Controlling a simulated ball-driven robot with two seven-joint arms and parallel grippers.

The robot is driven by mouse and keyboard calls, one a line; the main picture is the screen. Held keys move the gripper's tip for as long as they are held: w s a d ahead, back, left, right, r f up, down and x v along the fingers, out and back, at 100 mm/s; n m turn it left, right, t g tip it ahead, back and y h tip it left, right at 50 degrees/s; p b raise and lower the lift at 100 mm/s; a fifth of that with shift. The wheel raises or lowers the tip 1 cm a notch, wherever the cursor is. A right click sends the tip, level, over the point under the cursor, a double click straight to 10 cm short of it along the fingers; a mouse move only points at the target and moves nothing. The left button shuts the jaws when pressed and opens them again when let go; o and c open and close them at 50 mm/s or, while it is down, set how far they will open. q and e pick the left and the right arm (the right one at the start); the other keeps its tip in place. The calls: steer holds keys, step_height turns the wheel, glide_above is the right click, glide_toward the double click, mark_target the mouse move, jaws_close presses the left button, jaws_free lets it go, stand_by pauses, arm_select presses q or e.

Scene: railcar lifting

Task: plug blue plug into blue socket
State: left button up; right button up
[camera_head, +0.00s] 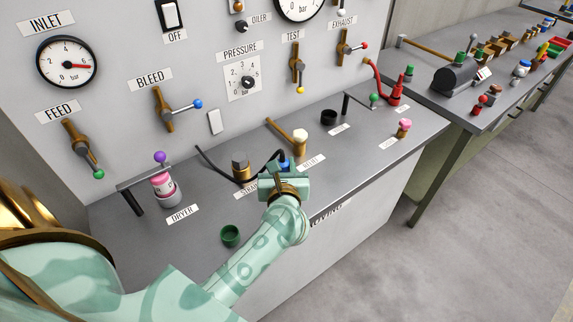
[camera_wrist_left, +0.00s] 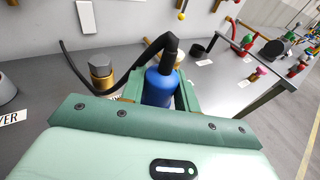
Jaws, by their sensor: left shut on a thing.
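My left gripper (camera_head: 287,173) is shut on the blue plug (camera_wrist_left: 160,86), just over the front part of the grey console top. In the left wrist view the plug stands roughly upright between the fingers, with a black cable leaving its top and curving to the left. In the head view only a little of the plug (camera_head: 285,163) shows, as the gripper covers the rest. I cannot make out a blue socket in either view. The plug's lower end is hidden, so I cannot tell what it touches. My right gripper is not in view.
A brass fitting (camera_head: 240,170) stands left of the gripper, and a brass lever with a cream knob (camera_head: 299,136) is behind it. A green cup (camera_head: 230,235) and a pink and grey dryer (camera_head: 165,189) are farther left. A black ring (camera_head: 328,117) is to the right.

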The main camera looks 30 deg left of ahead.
arm_select(q)
steer(key=shift+s+r, duration=0.1)
steer(key=shift+r, duration=0.05)
steer(key=shift+f+b, duration=0.35)
steer(key=shift+f, duration=0.2)
step_height(320, 180, down, 5)
steer(key=b, duration=0.4)
steer(key=shift+r, duration=0.1)
steer(key=shift+f, duration=0.2)
stand_by(1.3)
steer(key=shift+f+b, duration=0.35)
steer(key=shift+b, duration=0.1)
steer(key=shift+f+b, duration=1.3)
steer(key=shift+f, duration=0.25)
